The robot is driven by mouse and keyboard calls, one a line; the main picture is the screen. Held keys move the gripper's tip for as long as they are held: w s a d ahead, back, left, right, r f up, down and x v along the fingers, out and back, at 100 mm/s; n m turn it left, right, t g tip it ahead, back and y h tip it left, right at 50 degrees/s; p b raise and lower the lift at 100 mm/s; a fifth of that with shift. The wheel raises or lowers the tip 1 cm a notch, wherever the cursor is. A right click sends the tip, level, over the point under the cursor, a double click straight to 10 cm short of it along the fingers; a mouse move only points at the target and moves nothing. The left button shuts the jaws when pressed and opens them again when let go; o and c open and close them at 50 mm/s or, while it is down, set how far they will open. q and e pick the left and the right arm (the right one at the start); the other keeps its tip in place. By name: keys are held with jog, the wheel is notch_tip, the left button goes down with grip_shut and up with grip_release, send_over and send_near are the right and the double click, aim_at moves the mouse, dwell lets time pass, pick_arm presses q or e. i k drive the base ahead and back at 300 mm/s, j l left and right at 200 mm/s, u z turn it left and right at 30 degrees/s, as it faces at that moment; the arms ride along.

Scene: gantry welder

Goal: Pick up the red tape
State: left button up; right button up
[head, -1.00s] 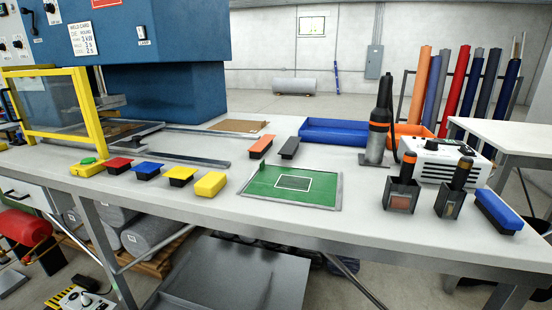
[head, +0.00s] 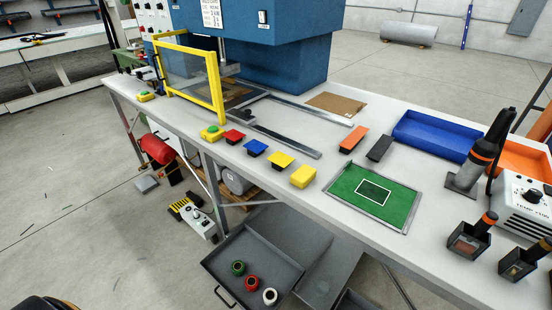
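The red tape (head: 253,284) is a small red roll lying in an open grey drawer (head: 222,285) below the worktable, in the lower middle of the head view. A green tape roll (head: 238,268) lies to its upper left and a white tape roll (head: 270,296) to its lower right. The three rolls sit close together in a slanting row. Neither of my grippers shows in the head view.
The white worktable (head: 300,210) spans above the drawer. On it are a green mat (head: 372,196), a yellow block (head: 303,176), a blue tray (head: 436,136) and a yellow-framed guard (head: 215,90). A pedal box (head: 192,217) stands on the floor to the left. Open floor lies at lower left.

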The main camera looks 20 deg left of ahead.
aim_at(251, 282)
jog(key=u, duration=0.95)
